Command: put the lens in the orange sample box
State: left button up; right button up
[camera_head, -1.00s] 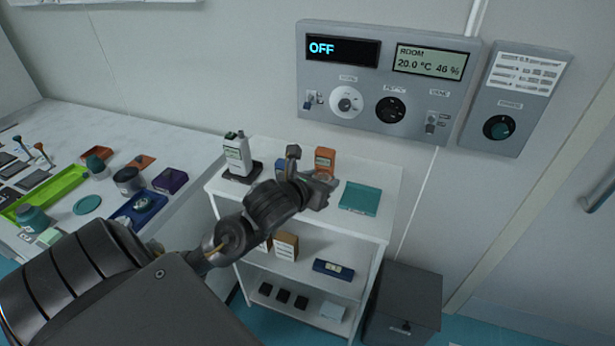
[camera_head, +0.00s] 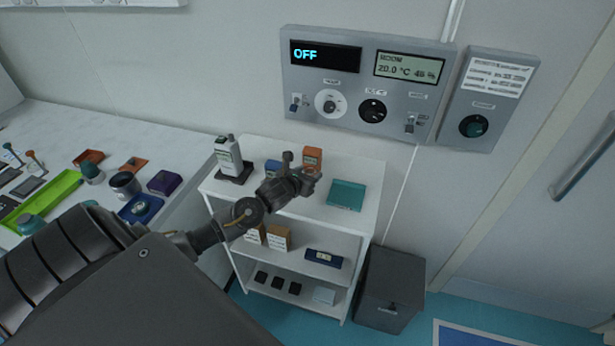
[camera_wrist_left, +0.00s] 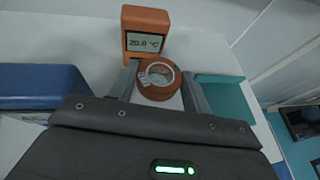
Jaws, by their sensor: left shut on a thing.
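The lens (camera_wrist_left: 158,80), a round glass in an orange-brown ring, sits between the two fingers of my left gripper (camera_wrist_left: 160,88) in the left wrist view. The gripper is shut on it. In the head view my left gripper (camera_head: 308,178) is over the top of the white shelf unit, between the orange display device and the teal box; the lens is too small to make out clearly there. My right gripper is not in view.
The shelf (camera_head: 349,224) holds an orange display device (camera_head: 312,158), teal box (camera_head: 347,194), blue box (camera_head: 273,167) and a white handheld meter (camera_head: 228,155). On the bench, a purple box (camera_head: 165,182), dark cup (camera_head: 125,184) and green tray (camera_head: 45,199) stand near the orange box.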

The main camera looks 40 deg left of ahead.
pick_arm(q)
jog(key=shift+w+a+f, duration=0.2)
jog(key=shift+w+f, duration=0.05)
jog(key=shift+f, duration=0.1)
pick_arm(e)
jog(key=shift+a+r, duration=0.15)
pick_arm(q)
notch_tip(320, 180, down, 3)
jog(key=shift+w+p, duration=0.1)
jog(key=shift+p, duration=0.2)
jog(key=shift+f, duration=0.2)
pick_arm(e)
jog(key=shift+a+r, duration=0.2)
pick_arm(q)
jog(key=shift+f, duration=0.15)
jog(key=o, duration=1)
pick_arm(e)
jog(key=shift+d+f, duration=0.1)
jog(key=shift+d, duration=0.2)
